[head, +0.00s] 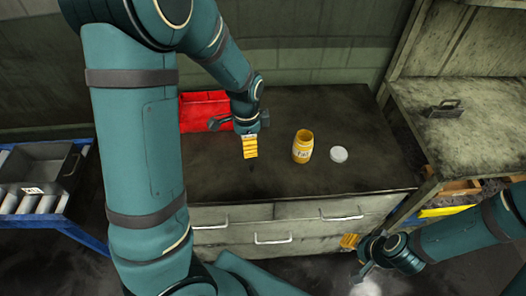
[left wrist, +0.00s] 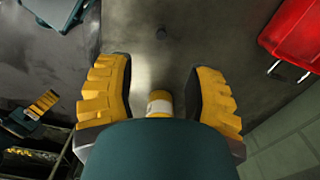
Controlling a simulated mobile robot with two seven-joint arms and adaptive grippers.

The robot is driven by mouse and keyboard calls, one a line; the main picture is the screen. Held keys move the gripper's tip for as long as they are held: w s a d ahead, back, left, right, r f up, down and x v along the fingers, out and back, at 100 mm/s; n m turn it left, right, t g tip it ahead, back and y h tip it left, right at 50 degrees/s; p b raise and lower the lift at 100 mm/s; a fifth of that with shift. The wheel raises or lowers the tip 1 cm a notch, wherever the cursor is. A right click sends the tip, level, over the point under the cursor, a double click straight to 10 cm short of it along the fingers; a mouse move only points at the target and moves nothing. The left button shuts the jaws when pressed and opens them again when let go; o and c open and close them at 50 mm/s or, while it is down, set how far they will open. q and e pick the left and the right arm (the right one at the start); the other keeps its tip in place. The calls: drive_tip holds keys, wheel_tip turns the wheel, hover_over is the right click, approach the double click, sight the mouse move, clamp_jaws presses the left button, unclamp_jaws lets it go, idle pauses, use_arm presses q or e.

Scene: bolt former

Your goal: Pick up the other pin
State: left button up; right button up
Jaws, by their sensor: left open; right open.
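My left gripper (head: 250,146) hangs over the dark worktop, with its yellow fingers pointing down. In the left wrist view its two fingers (left wrist: 160,75) are wide apart, with nothing held between them. A faint dark mark (head: 252,166) shows just below the gripper in the head view. My right gripper (head: 350,242) is open in front of the drawers, low at the right, and appears empty.
A yellow labelled jar (head: 302,148) stands open right of my left gripper, beside a pale round lid (head: 338,154). A red bin (head: 192,112) is behind left, partly hidden by my arm. A shelf (head: 480,120) rises at right. The worktop's front (head: 310,185) is clear.

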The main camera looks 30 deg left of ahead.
use_arm(q)
drive_tip(key=b, duration=0.2)
hover_over(251, 165)
wheel_tip(251, 165, down, 7)
drive_tip(key=shift+s+a+f, duration=0.1)
drive_tip(key=shift+s+f, duration=0.05)
drive_tip(key=shift+d+f+b, duration=0.2)
drive_tip(key=shift+f+b, duration=0.3)
drive_tip(key=shift+f, duration=2.6)
clamp_jaws()
use_arm(e)
drive_tip(key=f, duration=0.2)
drive_tip(key=shift+s+f, duration=0.25)
drive_tip(key=shift+f, duration=0.1)
